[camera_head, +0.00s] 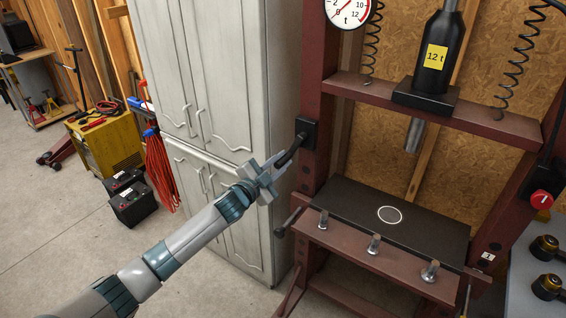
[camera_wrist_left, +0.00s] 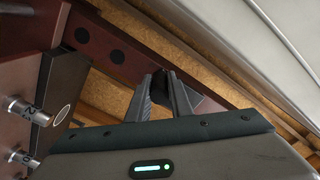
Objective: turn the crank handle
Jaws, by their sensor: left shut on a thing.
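A hydraulic press with a dark red frame (camera_head: 313,85) stands at the right in the head view. A black crank handle (camera_head: 293,150) comes out of a black mount (camera_head: 306,131) on its left post and slants down to the left. My left gripper (camera_head: 279,163) is at the handle's lower end and is shut on it. In the left wrist view, the two fingers (camera_wrist_left: 167,98) point away from the camera, with a dark piece between their tips; most of the handle is hidden there. My right gripper is not in view.
A pale cabinet (camera_head: 215,80) stands close behind my left arm. The press has a black bed plate (camera_head: 350,205), a 12 t cylinder (camera_head: 436,60), a gauge (camera_head: 348,8) and a lower side handle (camera_head: 288,222). A yellow machine (camera_head: 105,143) and black batteries (camera_head: 131,204) stand at left.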

